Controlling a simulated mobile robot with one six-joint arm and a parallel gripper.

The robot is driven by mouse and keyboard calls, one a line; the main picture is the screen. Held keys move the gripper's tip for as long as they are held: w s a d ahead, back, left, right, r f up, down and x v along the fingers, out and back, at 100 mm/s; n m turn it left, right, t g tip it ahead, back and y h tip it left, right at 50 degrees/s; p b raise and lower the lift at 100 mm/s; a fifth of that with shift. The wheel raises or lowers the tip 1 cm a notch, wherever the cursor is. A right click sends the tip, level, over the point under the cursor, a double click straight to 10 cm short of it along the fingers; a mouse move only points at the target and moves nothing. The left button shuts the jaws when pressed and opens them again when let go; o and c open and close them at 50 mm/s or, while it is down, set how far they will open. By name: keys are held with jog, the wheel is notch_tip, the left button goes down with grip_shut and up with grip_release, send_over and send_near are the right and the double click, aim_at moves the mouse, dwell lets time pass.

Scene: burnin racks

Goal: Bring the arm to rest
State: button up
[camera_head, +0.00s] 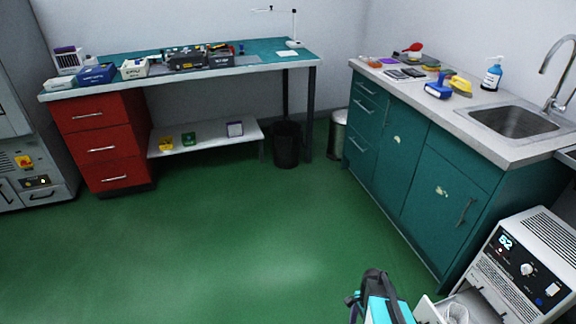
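My arm (386,304), teal and black, shows at the bottom edge, right of the middle. Its dark end is low in the picture, over the green floor and left of the white unit with an open drawer. I cannot make out the fingertips, so whether my gripper is open, shut or holding something does not show. The rest of the arm is cut off by the frame.
The white unit (528,262) with a lit "52" display and an open drawer (430,312) stands close right of my arm. A teal sink counter (400,165) lines the right wall. A workbench (240,68) stands at the back. The green floor (230,240) between is clear.

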jog(key=s+a+r+n+p, duration=0.2)
jog(key=s+a+r+n, duration=0.1)
jog(key=s+n, duration=0.5)
jog(key=s+a+r+n+g+p, duration=0.1)
jog(key=s+a+r+n+p, duration=0.1)
jog(key=s+a+n, duration=0.4)
jog(key=shift+s+a+r+n+g+h, duration=0.3)
jog(key=shift+s+r+n+h, duration=0.1)
jog(key=shift+s+n, duration=0.6)
jog(key=shift+w, duration=0.15)
